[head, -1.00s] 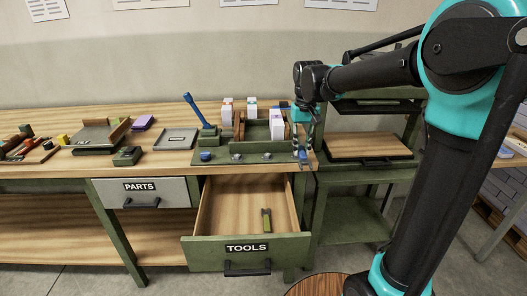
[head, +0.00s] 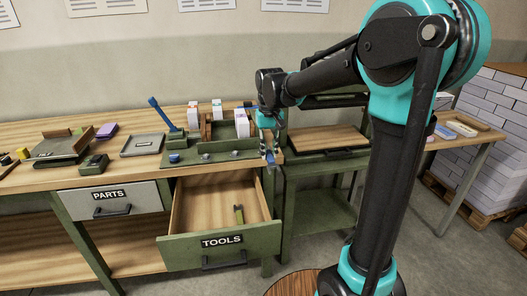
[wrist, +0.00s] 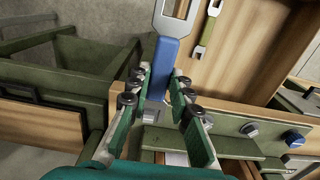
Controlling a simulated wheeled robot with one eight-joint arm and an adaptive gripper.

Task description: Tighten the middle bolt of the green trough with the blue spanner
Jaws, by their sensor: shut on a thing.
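My gripper (head: 269,148) is shut on the blue spanner (head: 270,158) at the right end of the bench front. In the wrist view the spanner's blue handle (wrist: 165,65) sits between the fingers (wrist: 157,105), and its grey open jaw extends toward the top edge. The green trough (head: 220,154) stands left of the gripper, with bolts along its front ledge. The middle bolt (head: 206,156) is grey and also shows in the wrist view (wrist: 249,130). The left bolt (head: 174,157) is blue; the right one (head: 235,154) is nearest the gripper. The spanner appears apart from the middle bolt.
The TOOLS drawer (head: 222,242) stands open below, holding a green spanner (head: 239,214). White boxes (head: 242,124) stand at the trough. A device with a raised blue lever (head: 162,114) is left of it. A green side stand (head: 325,172) is to the right.

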